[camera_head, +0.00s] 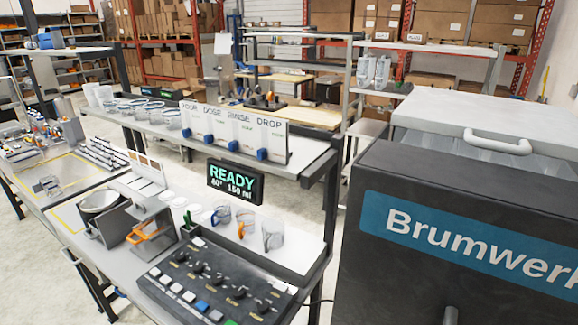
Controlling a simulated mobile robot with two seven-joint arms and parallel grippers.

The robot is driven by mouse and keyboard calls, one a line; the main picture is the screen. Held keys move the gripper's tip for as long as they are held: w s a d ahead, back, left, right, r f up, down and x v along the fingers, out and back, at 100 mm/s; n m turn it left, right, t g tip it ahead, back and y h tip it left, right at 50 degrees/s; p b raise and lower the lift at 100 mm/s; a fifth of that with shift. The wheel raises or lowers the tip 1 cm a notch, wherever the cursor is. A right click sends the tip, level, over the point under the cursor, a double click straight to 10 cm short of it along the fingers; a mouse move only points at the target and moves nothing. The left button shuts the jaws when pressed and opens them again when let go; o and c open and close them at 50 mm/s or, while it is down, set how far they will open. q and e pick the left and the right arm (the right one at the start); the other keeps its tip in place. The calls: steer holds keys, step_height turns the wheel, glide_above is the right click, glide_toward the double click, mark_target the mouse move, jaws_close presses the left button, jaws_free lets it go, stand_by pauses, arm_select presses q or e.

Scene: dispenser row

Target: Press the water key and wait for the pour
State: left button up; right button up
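A dark control panel (222,286) with a row of square keys and several black knobs lies at the bottom of the head view. Most keys are white or pale; one key is blue (202,306) and a green one (230,322) is cut by the lower edge. The key labels are too small to read, so I cannot tell which is the water key. A black display (235,182) above reads READY, 80° and 150 ml in green and white. No pour shows. Neither of my grippers is in view.
Clear mugs (272,233) stand on the bench behind the panel. A metal stand with an orange handle (148,232) is to the left. White boards (233,133) with blue knobs line the shelf above. A large dark Brumwerk cabinet (465,240) fills the right.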

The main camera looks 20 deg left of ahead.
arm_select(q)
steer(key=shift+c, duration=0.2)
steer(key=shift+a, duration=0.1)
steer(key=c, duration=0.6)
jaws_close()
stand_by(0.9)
